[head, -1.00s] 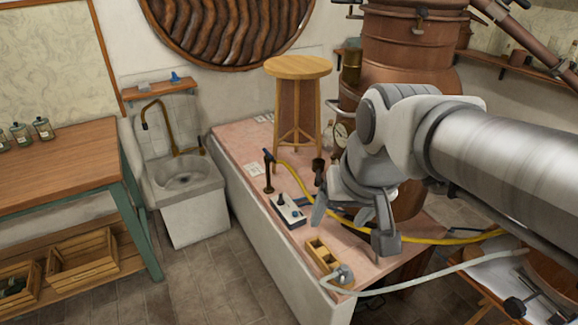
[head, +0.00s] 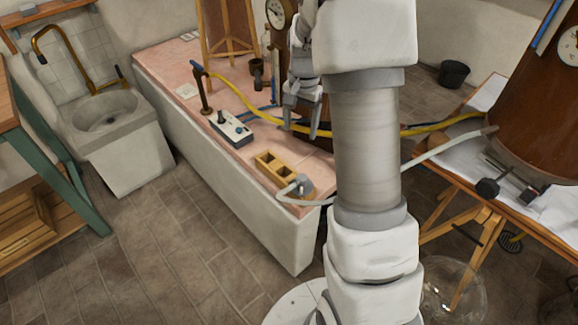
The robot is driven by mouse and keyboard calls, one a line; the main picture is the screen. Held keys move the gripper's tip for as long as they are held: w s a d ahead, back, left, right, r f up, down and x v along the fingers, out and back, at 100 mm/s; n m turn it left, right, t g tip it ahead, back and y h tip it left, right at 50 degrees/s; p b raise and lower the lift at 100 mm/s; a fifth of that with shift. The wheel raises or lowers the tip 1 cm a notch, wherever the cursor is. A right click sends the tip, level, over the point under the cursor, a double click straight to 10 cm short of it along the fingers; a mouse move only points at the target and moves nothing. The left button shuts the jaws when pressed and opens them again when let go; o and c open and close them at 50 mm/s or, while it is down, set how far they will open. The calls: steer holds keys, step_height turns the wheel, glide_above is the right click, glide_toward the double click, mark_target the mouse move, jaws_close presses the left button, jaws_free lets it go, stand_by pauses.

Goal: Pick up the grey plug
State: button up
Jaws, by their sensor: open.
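The grey plug (head: 304,184) sits at the front corner of the pink-topped counter, by the near end of a small wooden box. A pale grey hose (head: 290,197) curves from beside it and runs right, behind my arm. My gripper (head: 301,128) points down above the counter, behind the plug and the box in the picture. My arm link stands just right of the plug and hides part of the counter and the hose.
The small wooden box (head: 275,166) with compartments lies beside the plug. A control box (head: 231,129) and a brown tap-like fitting (head: 205,92) stand farther left. A yellow hose (head: 435,130) crosses the counter behind my gripper. A side table (head: 447,178) stands right. The floor (head: 185,245) in front is clear.

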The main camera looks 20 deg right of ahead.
steer(key=m+b, duration=0.1)
steer(key=b, duration=0.1)
glide_above(302, 177)
step_height(302, 177, down, 7)
steer(key=shift+g, duration=0.3)
step_height(302, 177, down, 11)
steer(key=shift+f+b, duration=0.1)
steer(key=shift+b, duration=0.8)
steer(key=shift+f+b, duration=0.75)
steer(key=shift+f, duration=2.15)
steer(key=shift+c, duration=0.3)
jaws_close()
